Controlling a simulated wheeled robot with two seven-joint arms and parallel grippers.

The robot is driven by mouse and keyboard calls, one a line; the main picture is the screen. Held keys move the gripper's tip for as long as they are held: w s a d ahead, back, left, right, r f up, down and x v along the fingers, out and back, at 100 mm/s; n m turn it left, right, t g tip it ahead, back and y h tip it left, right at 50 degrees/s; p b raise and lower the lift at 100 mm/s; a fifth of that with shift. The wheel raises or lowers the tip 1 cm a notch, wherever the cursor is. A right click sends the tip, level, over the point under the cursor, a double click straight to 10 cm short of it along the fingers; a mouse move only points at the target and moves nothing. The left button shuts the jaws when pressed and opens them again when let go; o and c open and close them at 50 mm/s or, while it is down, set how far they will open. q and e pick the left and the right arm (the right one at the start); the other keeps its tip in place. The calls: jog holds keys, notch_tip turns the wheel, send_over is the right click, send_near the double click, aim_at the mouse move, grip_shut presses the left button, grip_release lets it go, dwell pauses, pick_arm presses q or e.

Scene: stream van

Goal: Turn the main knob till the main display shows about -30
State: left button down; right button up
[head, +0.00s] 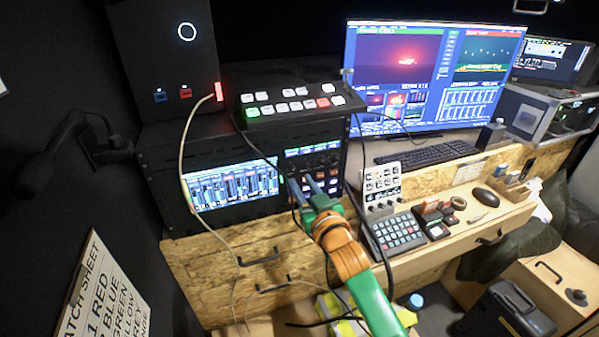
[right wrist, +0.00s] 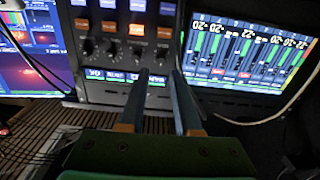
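The knob panel (head: 313,163) sits in the black rack, right of the lit level-meter screen (head: 233,185). My right gripper (head: 304,188) is in front of this panel, its two fingers apart. In the right wrist view, which looks upside down, the panel shows a row of dark knobs (right wrist: 112,49) and a strip of small lit displays (right wrist: 115,76). The open fingers (right wrist: 160,76) point at its right part, with nothing clearly between them. I cannot tell which knob is the main one, whether the fingers touch it, or read the main display. My left gripper is out of view.
A button switcher (head: 290,105) lies on top of the rack. A small white-topped control box (head: 382,187) and a keypad (head: 398,233) stand close right of my right arm. Loose cables (head: 185,150) hang across the rack front. A large monitor (head: 432,75) stands behind.

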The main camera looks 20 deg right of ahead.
aim_at(293, 171)
jog(key=w, duration=0.4)
jog(key=shift+w+a+f, duration=0.15)
jog(key=shift+w+a, duration=0.05)
jog(key=shift+s, duration=0.1)
grip_shut()
jog(key=n+p, duration=0.1)
jog(key=n, duration=0.4)
jog(key=n+p, duration=0.1)
jog(key=n, duration=0.5)
jog(key=shift+n, duration=0.3)
dwell(0.3)
